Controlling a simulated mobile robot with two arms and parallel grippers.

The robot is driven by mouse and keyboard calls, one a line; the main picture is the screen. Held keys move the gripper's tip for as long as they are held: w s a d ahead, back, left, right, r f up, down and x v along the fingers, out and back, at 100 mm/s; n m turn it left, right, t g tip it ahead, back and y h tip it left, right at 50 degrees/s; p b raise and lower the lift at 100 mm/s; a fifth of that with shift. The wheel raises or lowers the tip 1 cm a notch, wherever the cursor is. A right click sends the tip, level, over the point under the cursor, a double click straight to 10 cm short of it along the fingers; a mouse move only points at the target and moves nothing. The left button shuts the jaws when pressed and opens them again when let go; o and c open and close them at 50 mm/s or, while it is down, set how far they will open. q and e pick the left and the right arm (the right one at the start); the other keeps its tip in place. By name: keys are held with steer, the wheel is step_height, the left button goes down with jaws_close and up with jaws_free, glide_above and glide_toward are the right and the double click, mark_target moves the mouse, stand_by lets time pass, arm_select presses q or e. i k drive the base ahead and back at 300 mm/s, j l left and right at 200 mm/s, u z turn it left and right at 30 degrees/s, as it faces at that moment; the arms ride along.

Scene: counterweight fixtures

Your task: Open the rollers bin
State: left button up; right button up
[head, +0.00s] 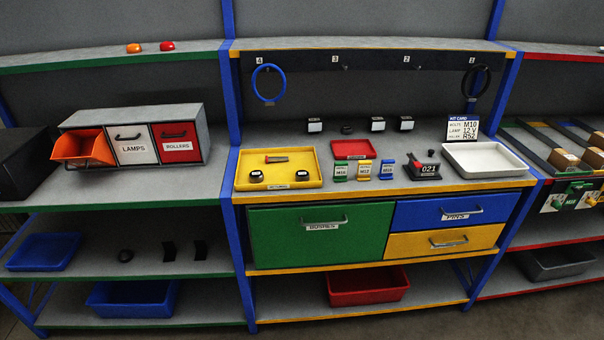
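The rollers bin (176,143) is a red-fronted tip-out bin with a dark handle and a white ROLLERS label. It is the right-hand one in a grey bin unit (150,116) on the left shelf. Its front is flush with the unit, so it looks closed. Beside it, the white LAMPS bin (132,146) also looks closed. The orange bin (83,149) at the left end is tipped open. Neither of my grippers shows in the head view.
A yellow tray (243,178) and a white tray (464,164) stand on the middle bench, above green (275,246), blue and yellow drawers, all shut. A black box (22,165) stands left of the bin unit. The grey shelf in front of the unit is clear.

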mark_target(175, 142)
steer(key=i+u, duration=0.2)
steer(key=u, duration=0.2)
steer(key=i+l+u, duration=0.1)
steer(key=i+u, duration=0.25)
steer(key=i+l+u, duration=0.1)
steer(key=u, duration=0.3)
